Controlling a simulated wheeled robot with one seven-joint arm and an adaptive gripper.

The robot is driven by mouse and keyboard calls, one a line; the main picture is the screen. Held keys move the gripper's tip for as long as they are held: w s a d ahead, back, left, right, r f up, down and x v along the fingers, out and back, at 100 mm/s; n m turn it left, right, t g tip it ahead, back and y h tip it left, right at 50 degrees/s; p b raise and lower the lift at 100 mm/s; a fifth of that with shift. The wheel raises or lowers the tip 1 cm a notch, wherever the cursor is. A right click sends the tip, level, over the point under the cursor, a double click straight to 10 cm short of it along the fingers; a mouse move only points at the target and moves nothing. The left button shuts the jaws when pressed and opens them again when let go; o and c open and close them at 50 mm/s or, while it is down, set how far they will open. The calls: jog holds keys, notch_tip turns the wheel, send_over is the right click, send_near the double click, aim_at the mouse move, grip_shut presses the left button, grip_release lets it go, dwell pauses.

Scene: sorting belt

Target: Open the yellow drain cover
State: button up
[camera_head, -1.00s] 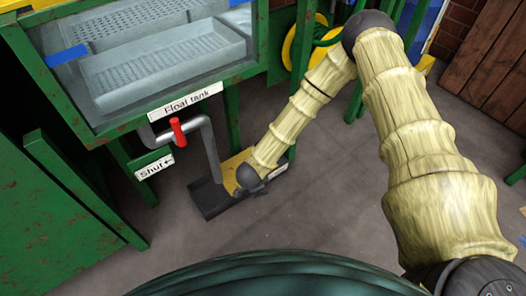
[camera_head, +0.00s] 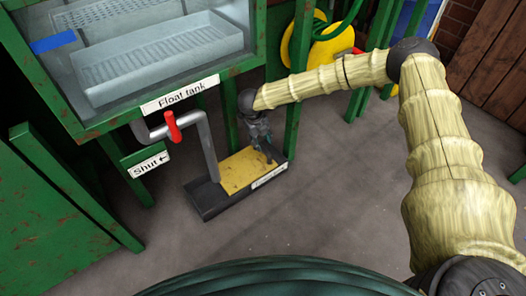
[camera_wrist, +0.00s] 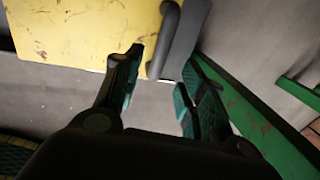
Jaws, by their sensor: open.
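The yellow drain cover (camera_head: 236,174) lies flat in a dark drain frame (camera_head: 212,204) on the floor below the tank. In the wrist view the scuffed cover (camera_wrist: 75,30) fills the upper left. A dark grey bar-like handle (camera_wrist: 166,38) stands at its right edge, beside a grey strip (camera_wrist: 187,32). My gripper (camera_head: 268,157) points down over the right end of the cover. In the wrist view my gripper (camera_wrist: 160,78) is open and empty, its fingertips on either side of the handle's near end. I cannot tell how high they are above it.
The float tank (camera_head: 160,60) stands above and to the left on green legs. A grey pipe with a red valve handle (camera_head: 172,126) comes down next to the drain. A yellow hose reel (camera_head: 310,45) is behind. The floor in front is clear.

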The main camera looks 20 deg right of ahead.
aim_at(264, 149)
jog(key=f, duration=0.2)
jog(key=f+b, duration=0.1)
jog(key=f, duration=0.1)
jog(key=d+f+b, duration=0.1)
jog(key=shift+w+f, duration=0.2)
jog(key=shift+f, duration=0.2)
jog(key=shift+c, duration=0.5)
grip_shut()
